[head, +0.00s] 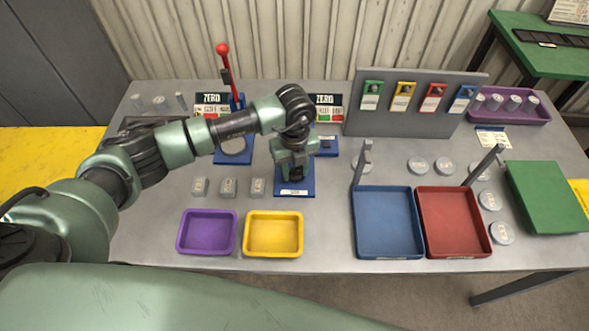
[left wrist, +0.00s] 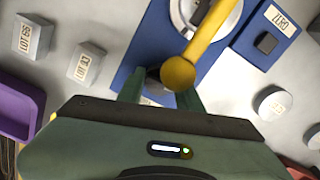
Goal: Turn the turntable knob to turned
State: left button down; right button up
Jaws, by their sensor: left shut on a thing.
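My left gripper (head: 294,170) points down over a blue base (head: 282,191) near the table's middle. In the left wrist view the gripper (left wrist: 160,100) has its two fingers on either side of a dark round knob (left wrist: 153,78), shut on it. The knob is partly hidden by the fingers and a yellow ball-ended bar (left wrist: 205,40). A silver disc (left wrist: 232,22) lies at the far part of the same blue base. In the head view the gripper hides the knob. My right gripper is not in view.
Three grey blocks (head: 228,187) stand left of the base. Purple (head: 180,243) and yellow (head: 248,251) trays lie in front. Blue (head: 360,251) and red (head: 458,253) trays lie to the right. A red-knobbed lever (head: 223,50) stands behind the arm.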

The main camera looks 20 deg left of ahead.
aim_at(295, 170)
pick_arm(q)
jog(key=m+b, duration=0.3)
jog(key=shift+f+m+b, duration=0.15)
jog(key=shift+m+b, duration=0.2)
jog(key=shift+m, duration=0.05)
jog(key=shift+r+m+b, duration=0.2)
jog(key=shift+m+b, duration=1.15)
jog(key=shift+m, duration=0.25)
jog(key=shift+w, duration=0.1)
jog(key=c, duration=0.9)
grip_release()
jog(key=shift+c, duration=0.2)
notch_tip(295, 170, up, 8)
jog(key=shift+f+b, duration=0.15)
jog(key=shift+b, duration=0.7)
